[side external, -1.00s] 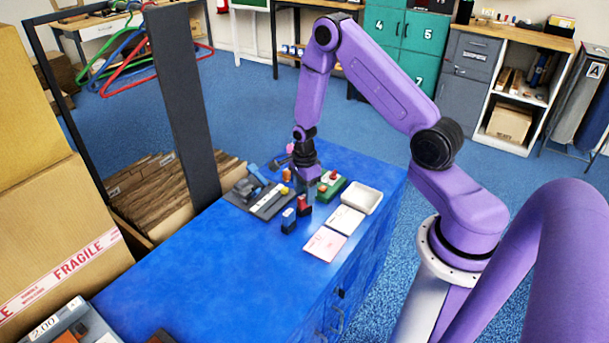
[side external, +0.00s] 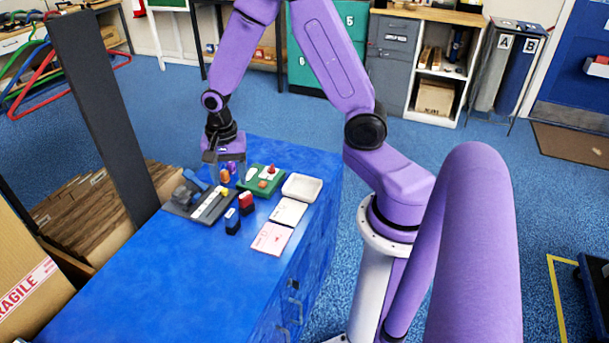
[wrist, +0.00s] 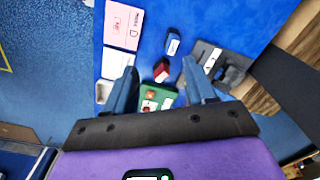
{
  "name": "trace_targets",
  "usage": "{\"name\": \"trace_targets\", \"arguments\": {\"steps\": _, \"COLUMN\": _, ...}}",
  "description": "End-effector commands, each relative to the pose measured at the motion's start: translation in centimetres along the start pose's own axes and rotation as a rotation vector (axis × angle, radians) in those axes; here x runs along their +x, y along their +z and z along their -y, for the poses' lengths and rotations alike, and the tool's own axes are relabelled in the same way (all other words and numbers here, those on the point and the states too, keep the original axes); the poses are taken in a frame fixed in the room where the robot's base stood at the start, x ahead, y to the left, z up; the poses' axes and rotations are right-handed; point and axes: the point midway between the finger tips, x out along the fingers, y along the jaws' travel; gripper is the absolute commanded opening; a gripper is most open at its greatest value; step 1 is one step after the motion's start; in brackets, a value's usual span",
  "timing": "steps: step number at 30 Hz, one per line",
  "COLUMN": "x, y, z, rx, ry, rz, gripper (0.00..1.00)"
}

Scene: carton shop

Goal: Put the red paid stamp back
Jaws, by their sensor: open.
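A red block-shaped stamp (side external: 246,203) with a dark base stands on the blue cabinet top (side external: 165,265). It also shows in the wrist view (wrist: 161,70), ahead of and between my fingers. A dark blue stamp (side external: 232,221) stands beside it. A green tray (side external: 253,186) behind them holds small pieces with red and orange tops. My gripper (side external: 223,166) is open above the back of the cabinet top, behind the red stamp. In the wrist view its two fingers (wrist: 161,88) are spread with nothing held. Lettering on the red stamp is too small to read.
A dark grey rack (side external: 180,210) with several small items lies left of the stamps. A white dish (side external: 302,186), a white card (side external: 288,211) and a pink card (side external: 271,238) lie to the right. The cabinet top's front left is clear. A dark upright post (side external: 103,110) stands left.

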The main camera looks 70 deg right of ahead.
Motion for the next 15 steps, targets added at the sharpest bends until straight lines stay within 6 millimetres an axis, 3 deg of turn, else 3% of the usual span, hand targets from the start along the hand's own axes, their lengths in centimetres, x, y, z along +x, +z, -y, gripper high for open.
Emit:
{"name": "trace_targets", "arguments": {"steps": 1, "x": -1.3, "y": 1.8, "z": -0.3, "rx": -0.142, "ry": -0.007, "rz": -0.001, "gripper": 0.55}}
{"name": "trace_targets", "arguments": {"steps": 6, "x": -4.7, "y": 7.2, "z": -2.5, "rx": -0.617, "ry": -0.013, "rz": -0.001, "gripper": 0.55}}
{"name": "trace_targets", "arguments": {"steps": 15, "x": -9.4, "y": 14.2, "z": -9.6, "rx": -1.453, "ry": -0.024, "rz": -0.003, "gripper": 0.55}}
